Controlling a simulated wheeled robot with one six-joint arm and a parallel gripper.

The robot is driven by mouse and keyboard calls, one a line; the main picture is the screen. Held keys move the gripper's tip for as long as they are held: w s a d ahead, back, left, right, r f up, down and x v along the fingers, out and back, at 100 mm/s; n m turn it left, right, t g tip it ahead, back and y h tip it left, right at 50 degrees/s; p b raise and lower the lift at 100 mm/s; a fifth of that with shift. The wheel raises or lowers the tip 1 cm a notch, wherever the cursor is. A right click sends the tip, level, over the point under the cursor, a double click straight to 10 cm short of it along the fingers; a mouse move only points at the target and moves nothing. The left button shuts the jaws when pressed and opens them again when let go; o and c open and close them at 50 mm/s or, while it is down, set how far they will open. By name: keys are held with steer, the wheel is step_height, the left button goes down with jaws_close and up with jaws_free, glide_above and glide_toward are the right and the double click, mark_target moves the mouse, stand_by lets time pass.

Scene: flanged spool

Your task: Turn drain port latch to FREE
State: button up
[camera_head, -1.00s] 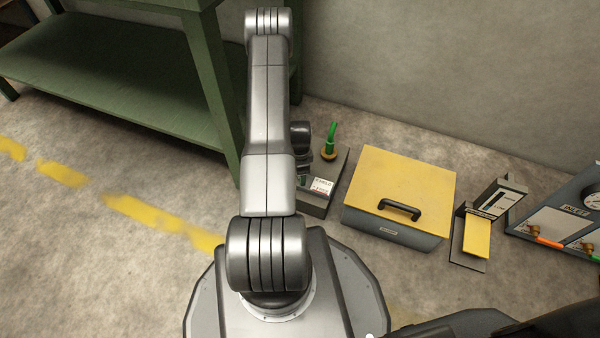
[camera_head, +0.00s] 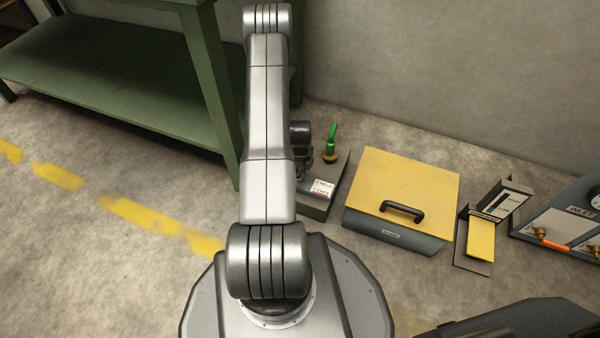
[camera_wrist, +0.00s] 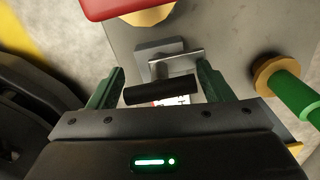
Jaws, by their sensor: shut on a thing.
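The drain port unit is a low grey box (camera_head: 315,208) on the floor beside my arm, with a white label (camera_head: 322,187) on its front. In the wrist view, a metal latch (camera_wrist: 165,56) with a square plate and a black bar handle (camera_wrist: 160,91) sits on the grey face. I cannot read which mark the latch points to. My arm hides part of the box in the head view.
A green lever (camera_wrist: 292,95) on a brass base stands right of the latch, close to my right finger. A red part (camera_wrist: 125,8) lies beyond it. A yellow-lidded case (camera_head: 405,185) and a gauge panel (camera_head: 560,225) stand to the right. A green bench (camera_head: 120,80) is at left.

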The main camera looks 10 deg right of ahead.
stand_by(0.4)
steer(key=o, duration=0.6)
step_height(320, 180, up, 14)
steer(key=p, duration=0.5)
